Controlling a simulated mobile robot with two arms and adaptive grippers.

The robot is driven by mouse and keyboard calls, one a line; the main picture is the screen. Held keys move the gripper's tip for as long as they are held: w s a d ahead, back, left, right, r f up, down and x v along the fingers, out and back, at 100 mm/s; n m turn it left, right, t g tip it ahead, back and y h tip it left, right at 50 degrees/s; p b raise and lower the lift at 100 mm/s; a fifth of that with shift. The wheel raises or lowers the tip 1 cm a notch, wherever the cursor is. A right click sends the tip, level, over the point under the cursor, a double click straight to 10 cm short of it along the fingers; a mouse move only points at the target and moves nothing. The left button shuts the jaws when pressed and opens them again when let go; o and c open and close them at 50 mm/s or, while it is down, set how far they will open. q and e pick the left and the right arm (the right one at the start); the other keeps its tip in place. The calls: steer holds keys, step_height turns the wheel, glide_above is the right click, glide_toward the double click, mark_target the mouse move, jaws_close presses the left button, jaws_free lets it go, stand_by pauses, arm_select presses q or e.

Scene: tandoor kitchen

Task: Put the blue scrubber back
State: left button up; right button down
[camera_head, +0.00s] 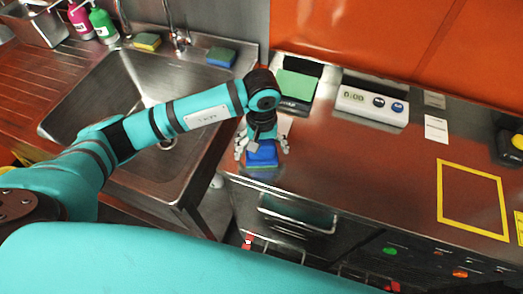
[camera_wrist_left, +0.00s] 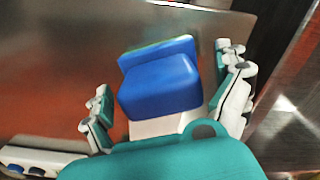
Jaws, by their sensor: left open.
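The blue scrubber (camera_head: 262,155) is on the steel counter near its front edge, right of the sink. It has a blue body with a green layer, and shows large in the left wrist view (camera_wrist_left: 160,92). My left gripper (camera_head: 262,146) is directly over it, open. In the left wrist view the fingers of my left gripper (camera_wrist_left: 166,92) stand on either side of the scrubber, with gaps on both sides. My right gripper is not in view.
A steel sink (camera_head: 95,95) with a faucet (camera_head: 181,40) is at the left. A green pad (camera_head: 297,85) and a white timer box (camera_head: 371,106) stand at the counter's back. A yellow outlined square (camera_head: 472,200) marks bare counter at the right.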

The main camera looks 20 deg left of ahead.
arm_select(q)
step_height(320, 180, up, 10)
steer(key=shift+s+r+b, duration=0.1)
steer(key=shift+r+b, duration=0.15)
steer(key=shift+b, duration=0.8)
